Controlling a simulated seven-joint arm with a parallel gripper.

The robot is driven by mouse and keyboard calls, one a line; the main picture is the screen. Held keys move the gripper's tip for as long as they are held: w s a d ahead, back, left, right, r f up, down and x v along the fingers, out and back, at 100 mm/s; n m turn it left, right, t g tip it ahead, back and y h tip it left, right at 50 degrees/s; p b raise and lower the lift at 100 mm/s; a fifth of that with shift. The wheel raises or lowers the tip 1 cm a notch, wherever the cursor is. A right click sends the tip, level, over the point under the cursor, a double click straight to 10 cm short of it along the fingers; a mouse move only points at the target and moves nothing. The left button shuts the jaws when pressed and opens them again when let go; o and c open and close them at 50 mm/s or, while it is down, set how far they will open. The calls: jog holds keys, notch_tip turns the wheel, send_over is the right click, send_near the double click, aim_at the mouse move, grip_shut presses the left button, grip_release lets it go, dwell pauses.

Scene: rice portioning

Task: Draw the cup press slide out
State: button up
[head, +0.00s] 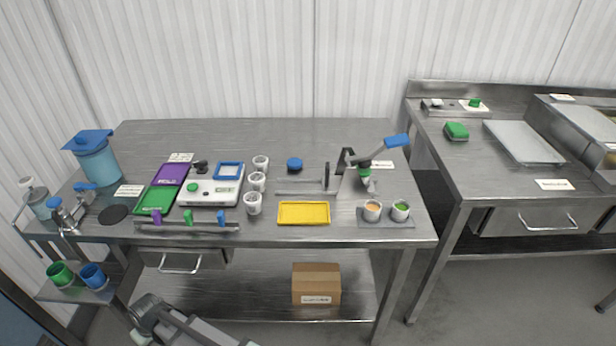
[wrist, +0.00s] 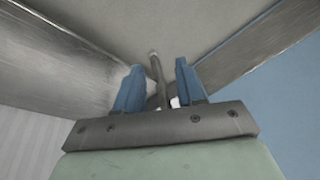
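The cup press (head: 349,168) stands at the right of the steel table in the head view, with a dark frame and a raised lever ending in a blue handle (head: 397,141). A low grey rail assembly (head: 298,188) runs left from its base, with a dark upright plate (head: 327,177) near the press. I cannot tell how far the slide is in or out. My gripper (wrist: 158,78) is open in the wrist view, its two blue fingers apart with nothing held between them. It is away from the press; its fingertips are not clear in the head view.
A yellow tray (head: 304,213) lies in front of the rails. White cups (head: 257,181) stand to their left, and a blue round item (head: 295,164) behind. Two filled cups stand on a grey mat (head: 386,222) at the front right. The back of the table is clear.

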jog(key=a+r+n+y, duration=0.1)
jog(key=a+r+y, duration=0.1)
jog(key=a+r, duration=1.2)
jog(key=w+d+r, duration=0.3)
jog(key=w+r, duration=0.3)
jog(key=w+d+r+m+t, duration=0.1)
jog(key=w+d+r, duration=0.2)
jog(key=w+r, duration=0.3)
jog(key=w+d+r+m+t, duration=0.1)
jog(key=w+d+r, duration=0.3)
jog(key=w+r, duration=0.2)
jog(key=shift+r, duration=0.75)
jog(key=w+d+r+m+h, duration=0.1)
jog(key=w+d+r+m, duration=0.1)
jog(key=w+d+r, duration=0.5)
jog(key=m+g+h, duration=0.2)
jog(key=m+h, duration=0.2)
jog(key=m, duration=0.4)
send_near(328, 165)
notch_tip(328, 165, down, 13)
jog(key=shift+w+a+r, duration=0.1)
jog(key=shift+w+r, duration=0.05)
